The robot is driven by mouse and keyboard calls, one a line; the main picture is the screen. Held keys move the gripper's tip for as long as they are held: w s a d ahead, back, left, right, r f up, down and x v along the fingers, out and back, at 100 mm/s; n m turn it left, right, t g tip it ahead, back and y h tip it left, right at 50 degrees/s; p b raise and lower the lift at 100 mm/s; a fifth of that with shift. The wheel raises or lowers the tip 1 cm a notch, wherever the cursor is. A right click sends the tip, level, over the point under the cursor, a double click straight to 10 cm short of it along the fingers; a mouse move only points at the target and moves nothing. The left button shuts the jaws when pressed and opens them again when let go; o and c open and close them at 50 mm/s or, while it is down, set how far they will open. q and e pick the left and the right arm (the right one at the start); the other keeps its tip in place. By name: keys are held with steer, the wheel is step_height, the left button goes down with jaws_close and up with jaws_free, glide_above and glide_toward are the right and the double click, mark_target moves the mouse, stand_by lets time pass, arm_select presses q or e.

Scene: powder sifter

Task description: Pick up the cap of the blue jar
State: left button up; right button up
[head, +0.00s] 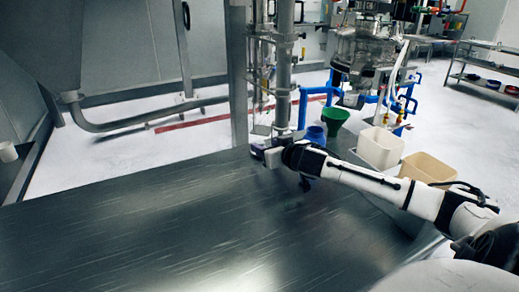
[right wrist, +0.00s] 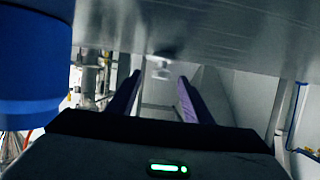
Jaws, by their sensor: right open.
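A blue jar (head: 315,134) stands at the far right edge of the dark table, just behind my right arm, which hides its lower part. Its cap cannot be clearly told apart from the body in the head view. My right gripper (head: 261,154) is left of the jar over the far table edge. Its two fingers are apart in the right wrist view (right wrist: 160,76), with nothing held. My left gripper is out of view.
A green funnel (head: 335,116) is beside the jar. Two beige bins (head: 380,147) (head: 425,168) are right of it, beyond my arm. A metal post (head: 284,70) rises close behind my gripper. The dark table (head: 130,215) is bare across its left and middle.

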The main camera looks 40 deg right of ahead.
mark_target(260, 143)
steer(key=x, duration=0.4)
steer(key=shift+w+a+r+p, duration=0.1)
steer(key=shift+a+r+p, duration=0.05)
steer(key=shift+r+p, duration=0.15)
steer(key=shift+w+f, duration=0.3)
steer(key=shift+w, duration=0.2)
steer(key=c, duration=1.1)
